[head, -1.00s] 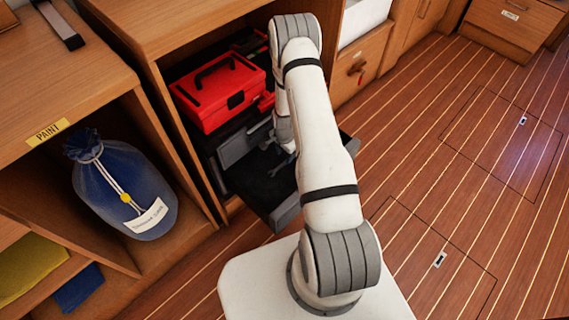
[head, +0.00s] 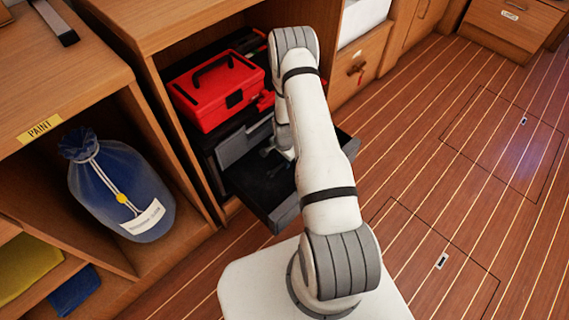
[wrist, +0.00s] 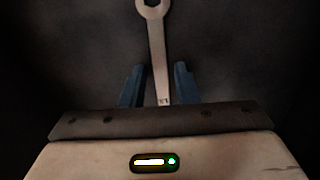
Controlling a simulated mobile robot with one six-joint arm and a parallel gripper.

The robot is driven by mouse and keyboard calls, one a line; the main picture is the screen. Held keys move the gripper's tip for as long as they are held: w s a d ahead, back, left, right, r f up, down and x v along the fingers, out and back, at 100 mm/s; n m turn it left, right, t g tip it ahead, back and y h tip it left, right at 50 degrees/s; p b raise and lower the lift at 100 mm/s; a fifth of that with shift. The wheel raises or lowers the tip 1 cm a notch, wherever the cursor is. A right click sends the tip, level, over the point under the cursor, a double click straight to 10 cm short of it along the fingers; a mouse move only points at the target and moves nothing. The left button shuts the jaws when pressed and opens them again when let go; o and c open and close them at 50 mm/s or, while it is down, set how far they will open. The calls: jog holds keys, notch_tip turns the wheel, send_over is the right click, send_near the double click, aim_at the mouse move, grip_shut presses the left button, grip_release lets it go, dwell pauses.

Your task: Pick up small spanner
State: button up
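A grey metal spanner (wrist: 156,42) lies on the dark drawer bottom in the wrist view, its ring end at the top of the picture. Its shank runs down between the two blue fingers of my gripper (wrist: 157,78). The fingers are open, one on each side of the shank, with a gap on both sides. In the head view, my arm hides most of the gripper, and a grey spanner shape (head: 267,152) shows faintly in the open drawer (head: 262,190).
A red toolbox (head: 217,92) stands in the cabinet above and behind the drawer. The drawer's walls surround my gripper closely. A blue bag (head: 122,190) sits in the left cubby. The plank floor (head: 430,150) to the right is clear.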

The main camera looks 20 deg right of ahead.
grip_shut()
jog(key=shift+r, duration=0.1)
notch_tip(320, 180, up, 28)
jog(key=p, duration=0.7)
